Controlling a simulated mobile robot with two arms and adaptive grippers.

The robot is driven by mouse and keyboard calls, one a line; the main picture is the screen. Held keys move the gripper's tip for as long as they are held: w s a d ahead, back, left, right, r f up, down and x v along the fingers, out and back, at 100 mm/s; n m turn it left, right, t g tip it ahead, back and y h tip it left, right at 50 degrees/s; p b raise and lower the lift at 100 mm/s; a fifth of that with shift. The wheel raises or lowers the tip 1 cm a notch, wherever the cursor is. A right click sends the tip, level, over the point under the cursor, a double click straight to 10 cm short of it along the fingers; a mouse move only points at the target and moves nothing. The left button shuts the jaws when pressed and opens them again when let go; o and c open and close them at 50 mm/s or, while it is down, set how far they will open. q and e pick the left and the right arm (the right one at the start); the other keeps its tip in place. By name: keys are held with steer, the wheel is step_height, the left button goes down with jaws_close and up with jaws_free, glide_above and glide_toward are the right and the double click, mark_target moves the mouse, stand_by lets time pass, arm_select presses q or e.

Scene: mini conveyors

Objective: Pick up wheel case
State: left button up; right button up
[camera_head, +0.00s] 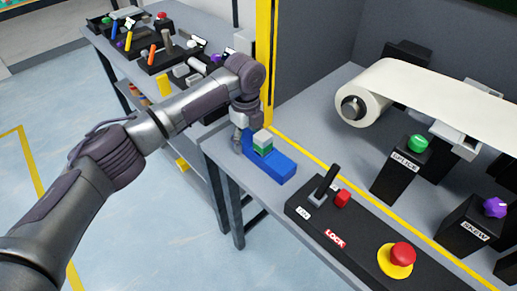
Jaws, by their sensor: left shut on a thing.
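A blue case (283,168), which I take to be the wheel case, lies on the grey table corner in the middle of the view. A small green and white block (262,142) sits on top of it. My left gripper (240,139) reaches down from above at the left end of the blue case. It is shut on the case there; the fingers are small and partly hidden by the wrist. The case seems to rest on the table or just above it; I cannot tell which. My right gripper is not in view.
A black control box with a lever (325,183), a LOCK label and a red button (402,254) stands to the right. A white roll (362,103) and a splice box (396,177) are behind it. A yellow post (266,60) rises close behind my gripper. Another cluttered table is at upper left.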

arm_select(q)
step_height(320, 180, up, 10)
steer(key=shift+r, duration=0.1)
stand_by(0.4)
steer(key=shift+f+b, duration=0.35)
steer(key=shift+f, duration=4.2)
steer(key=shift+s+f, duration=0.1)
steer(key=shift+f, duration=0.65)
